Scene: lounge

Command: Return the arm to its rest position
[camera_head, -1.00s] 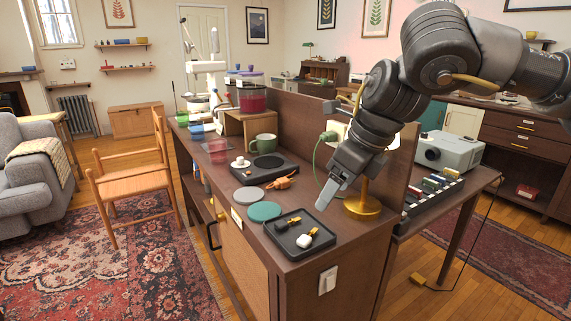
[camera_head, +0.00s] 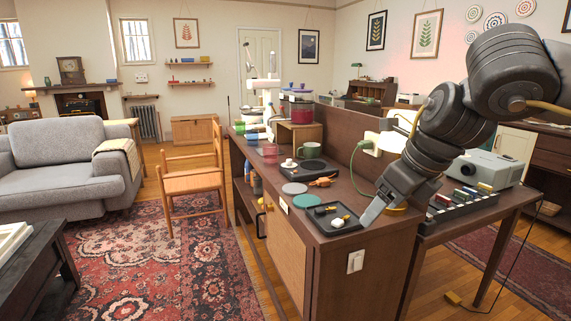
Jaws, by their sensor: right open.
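My right arm comes in from the right in the head view. Its gripper (camera_head: 376,207) points down and left, beside the right part of the brown cabinet top, and its jaws are open with nothing seen between them. A dark tray (camera_head: 318,222) with small yellow and white pieces lies to the left of the gripper, apart from it. My left gripper is not in view.
A projector (camera_head: 490,170) stands on the side table at right. A wooden chair (camera_head: 193,184) and grey sofa (camera_head: 65,165) are left.

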